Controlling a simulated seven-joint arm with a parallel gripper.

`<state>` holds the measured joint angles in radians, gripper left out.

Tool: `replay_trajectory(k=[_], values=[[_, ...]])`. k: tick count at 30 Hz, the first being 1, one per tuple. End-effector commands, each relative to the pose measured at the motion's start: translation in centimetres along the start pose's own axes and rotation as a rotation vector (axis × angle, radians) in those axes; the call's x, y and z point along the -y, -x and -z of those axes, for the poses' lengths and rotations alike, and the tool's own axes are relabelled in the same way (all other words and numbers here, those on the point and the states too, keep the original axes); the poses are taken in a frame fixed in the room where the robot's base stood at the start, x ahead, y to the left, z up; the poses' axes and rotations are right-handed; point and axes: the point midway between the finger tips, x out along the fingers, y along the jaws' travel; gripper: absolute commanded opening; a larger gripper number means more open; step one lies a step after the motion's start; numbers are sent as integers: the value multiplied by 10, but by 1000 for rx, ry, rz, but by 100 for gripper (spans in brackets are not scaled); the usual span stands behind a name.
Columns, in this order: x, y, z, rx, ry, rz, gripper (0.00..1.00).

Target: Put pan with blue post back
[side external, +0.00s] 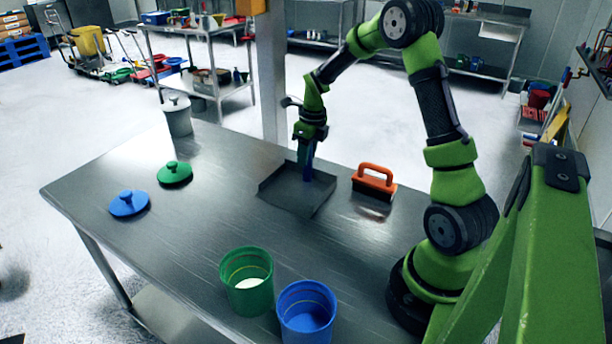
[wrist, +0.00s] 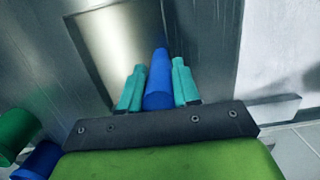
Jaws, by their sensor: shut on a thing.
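The pan (side external: 290,193) is a flat, dark grey metal tray with low walls and an upright blue post (side external: 308,165). It is at the back middle of the steel table, and I cannot tell whether it touches the surface. My gripper (side external: 307,150) points down at the post. In the wrist view, my gripper (wrist: 158,88) has its teal fingers on both sides of the blue post (wrist: 160,75), shut on it. The pan (wrist: 115,45) also shows beyond the fingers there.
An orange-handled brush (side external: 375,182) stands right of the pan. A green container (side external: 247,280) with white powder and a blue container (side external: 307,312) are at the front. Green (side external: 174,173) and blue (side external: 129,204) lids lie left. A grey lidded pot (side external: 178,116) stands at the back left.

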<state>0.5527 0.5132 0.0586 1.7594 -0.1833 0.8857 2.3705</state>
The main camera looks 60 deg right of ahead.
Motion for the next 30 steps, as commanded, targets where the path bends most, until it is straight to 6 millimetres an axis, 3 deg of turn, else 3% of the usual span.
replay_trajectory(k=[4, 5, 10, 21, 30], values=[[0, -1, -1, 4, -1, 2, 0], [0, -3, 0, 0, -1, 0, 33], [0, -3, 0, 0, -1, 0, 57], [0, 4, 0, 1, 0, 1, 57], [0, 63, -1, 5, 0, 3, 57]])
